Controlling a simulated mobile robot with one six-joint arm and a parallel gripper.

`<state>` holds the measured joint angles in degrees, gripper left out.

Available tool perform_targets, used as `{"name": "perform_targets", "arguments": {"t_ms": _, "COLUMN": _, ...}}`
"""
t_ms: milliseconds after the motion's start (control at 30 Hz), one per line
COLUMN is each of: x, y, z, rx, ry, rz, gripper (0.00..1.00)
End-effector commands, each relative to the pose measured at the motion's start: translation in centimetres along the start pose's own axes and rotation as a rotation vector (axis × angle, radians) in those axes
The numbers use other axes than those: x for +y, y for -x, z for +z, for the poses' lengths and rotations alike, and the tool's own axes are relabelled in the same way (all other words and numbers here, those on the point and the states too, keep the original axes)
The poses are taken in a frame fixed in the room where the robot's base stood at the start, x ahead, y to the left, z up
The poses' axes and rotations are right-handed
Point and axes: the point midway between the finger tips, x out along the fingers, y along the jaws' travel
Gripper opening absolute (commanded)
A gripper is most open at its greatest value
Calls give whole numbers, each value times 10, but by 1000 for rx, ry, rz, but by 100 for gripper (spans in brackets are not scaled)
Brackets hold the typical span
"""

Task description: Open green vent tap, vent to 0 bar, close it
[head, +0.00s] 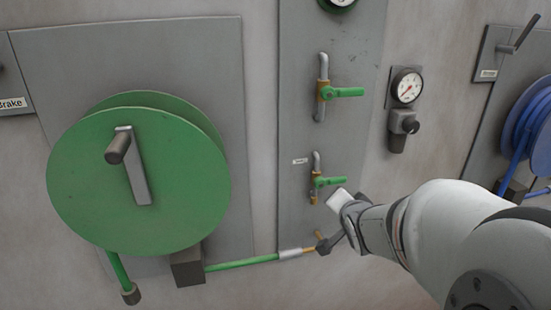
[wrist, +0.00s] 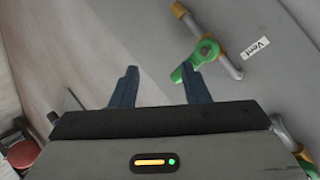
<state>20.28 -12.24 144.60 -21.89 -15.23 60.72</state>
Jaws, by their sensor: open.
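The vent tap has a green lever (head: 329,181) on a short brass and grey pipe, low on the grey panel. The lever points right, crosswise to its upright pipe. In the wrist view the green lever (wrist: 190,65) sits beside a "Vent" label (wrist: 257,47). In the head view my gripper (head: 336,238) is just below the tap. A green-rimmed gauge (head: 341,3) is cut off at the top, its reading hidden.
A second green-levered tap (head: 342,92) is above. A green hose (head: 240,263) runs from the green reel (head: 75,178) to a fitting near my gripper. A blue reel (head: 540,130) is far right.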

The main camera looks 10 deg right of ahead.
Motion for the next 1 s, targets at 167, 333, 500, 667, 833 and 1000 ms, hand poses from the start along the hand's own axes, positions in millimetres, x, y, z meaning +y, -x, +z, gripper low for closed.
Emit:
{"name": "perform_targets", "arguments": {"t_ms": 167, "x": 8, "y": -27, "z": -18, "rx": 51, "ry": -334, "rz": -241, "gripper": 42}}
{"name": "perform_targets", "arguments": {"t_ms": 333, "x": 8, "y": -30, "z": -25, "rx": 5, "ry": -584, "rz": -442, "gripper": 42}}
{"name": "perform_targets", "arguments": {"t_ms": 500, "x": 8, "y": -26, "z": -28, "rx": -46, "ry": -714, "rz": -547, "gripper": 42}}
{"name": "perform_targets", "arguments": {"t_ms": 667, "x": 0, "y": -35, "z": -30, "rx": -62, "ry": -741, "rz": -571, "gripper": 42}}
{"name": "perform_targets", "arguments": {"t_ms": 833, "x": -15, "y": -58, "z": -34, "rx": -61, "ry": -740, "rz": -569, "gripper": 42}}
{"name": "perform_targets", "arguments": {"t_ms": 1000, "x": -27, "y": -78, "z": -38, "rx": -60, "ry": -739, "rz": -569, "gripper": 42}}
